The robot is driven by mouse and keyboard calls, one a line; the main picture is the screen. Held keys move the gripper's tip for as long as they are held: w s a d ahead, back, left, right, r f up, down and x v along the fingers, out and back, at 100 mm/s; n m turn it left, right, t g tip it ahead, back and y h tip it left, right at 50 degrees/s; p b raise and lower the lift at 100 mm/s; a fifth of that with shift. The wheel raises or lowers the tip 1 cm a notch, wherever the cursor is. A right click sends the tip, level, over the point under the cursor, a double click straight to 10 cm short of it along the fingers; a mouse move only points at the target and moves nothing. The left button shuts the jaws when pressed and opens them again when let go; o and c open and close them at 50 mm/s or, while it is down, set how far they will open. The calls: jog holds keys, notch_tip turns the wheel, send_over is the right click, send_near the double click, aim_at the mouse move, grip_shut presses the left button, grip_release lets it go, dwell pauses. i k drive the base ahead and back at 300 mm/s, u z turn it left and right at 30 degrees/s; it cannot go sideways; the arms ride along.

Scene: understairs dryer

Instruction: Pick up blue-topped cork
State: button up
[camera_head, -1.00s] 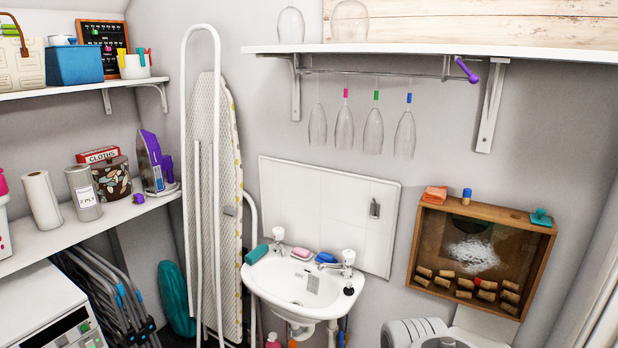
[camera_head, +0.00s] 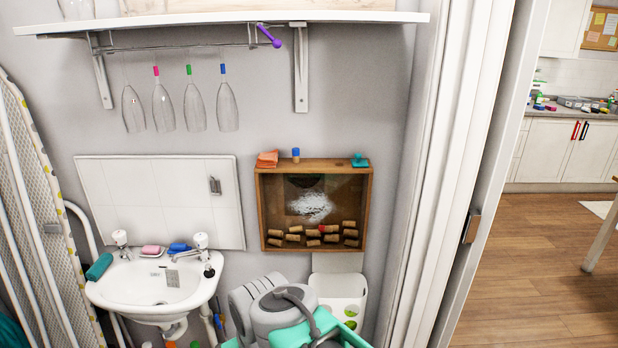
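The blue-topped cork (camera_head: 295,154) stands upright on the top edge of a shallow wooden box (camera_head: 259,205) on the wall. It has a tan lower part and a blue top. An orange folded item (camera_head: 267,158) lies to its left and a teal item (camera_head: 360,160) to its right, both on the same edge. Several plain corks (camera_head: 294,238) lie inside the box, with a small red spot among them. My gripper is not in view.
A shelf (camera_head: 330,17) with hanging glasses (camera_head: 195,108) is above. A white sink (camera_head: 160,290) is at the lower left. A grey and teal appliance (camera_head: 280,310) and a white bin (camera_head: 342,290) stand below the box. A doorway with open wooden floor (camera_head: 530,250) is on the right.

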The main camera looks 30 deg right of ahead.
aim_at(295, 151)
jog(key=z, duration=1.75)
jog(key=i, duration=0.6)
jog(key=u, duration=3.3)
